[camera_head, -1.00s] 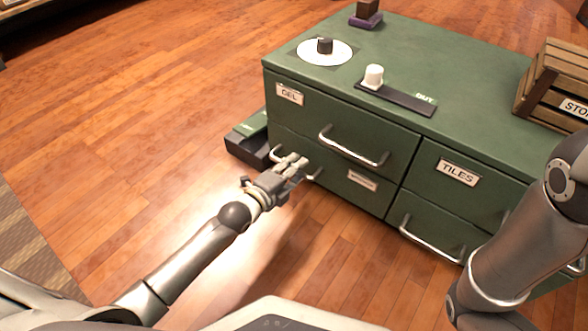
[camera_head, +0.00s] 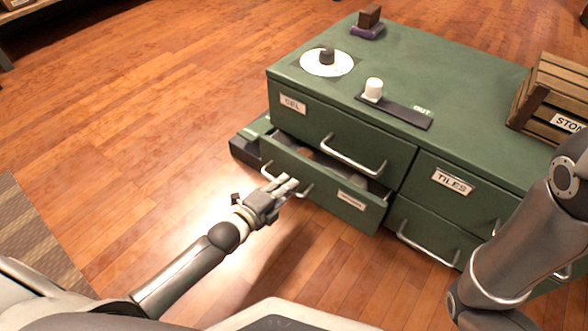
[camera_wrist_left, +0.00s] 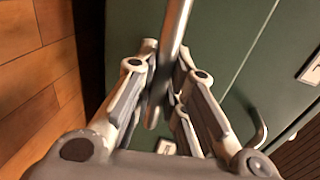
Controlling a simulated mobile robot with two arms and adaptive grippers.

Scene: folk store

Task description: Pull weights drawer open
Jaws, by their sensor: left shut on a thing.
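The lower-left drawer (camera_head: 323,193) of the green cabinet stands partly open, its front out past the drawer above. Its small label (camera_head: 351,201) is too blurred to read. Brownish and pale contents show in the gap, but I cannot tell what they are. My left gripper (camera_head: 289,184) is shut on the metal bar handle (camera_head: 267,170) at the drawer's left part. In the left wrist view the bar (camera_wrist_left: 174,40) runs between the fingers of the gripper (camera_wrist_left: 165,65). My right arm shows at the right, but its gripper is out of view.
The "GEL" drawer (camera_head: 315,128) above and the "TILES" drawer (camera_head: 470,190) to the right are closed. A wooden crate (camera_head: 555,95) stands on top. The wooden floor in front is clear.

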